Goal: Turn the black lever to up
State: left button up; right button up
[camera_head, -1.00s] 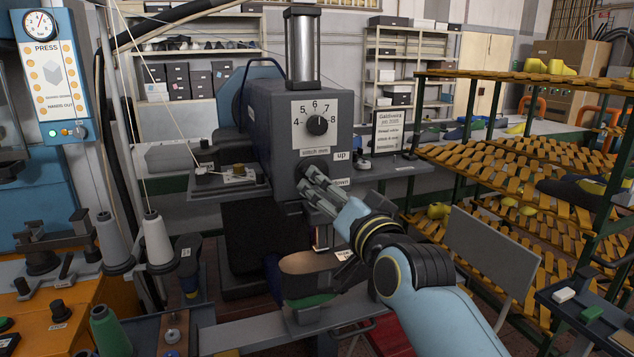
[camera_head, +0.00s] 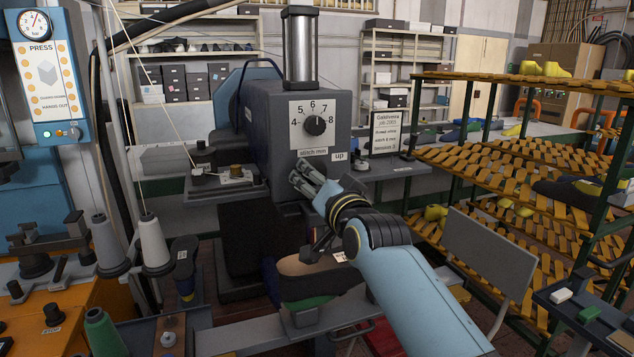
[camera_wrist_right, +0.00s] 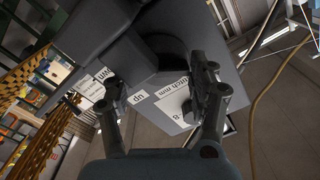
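The grey stitching machine (camera_head: 262,135) stands in the middle of the head view. Its "up" label (camera_head: 339,156) is on the lower right of its front. My right gripper (camera_head: 303,177) is at the front just below the "stitch mm" label, over the place of the black lever, and hides it there. In the right wrist view its two fingers (camera_wrist_right: 158,92) are apart, on either side of the "up" label (camera_wrist_right: 138,97). A dark grey part (camera_wrist_right: 115,62) juts from the machine beyond the fingers. I cannot tell the lever's angle or whether a finger touches it. My left gripper is out of view.
A dial (camera_head: 315,125) sits above the gripper on the machine's front. A shoe (camera_head: 318,275) rests below it. The orange-slatted rack (camera_head: 500,160) stands to the right, and thread cones (camera_head: 153,243) stand to the left.

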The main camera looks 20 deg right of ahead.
jog(key=c, duration=0.5)
jog(key=shift+n, duration=0.3)
jog(key=n, duration=0.9)
jog(key=shift+n+b, duration=0.3)
jog(key=shift+b, duration=0.1)
jog(key=shift+n, duration=1.8)
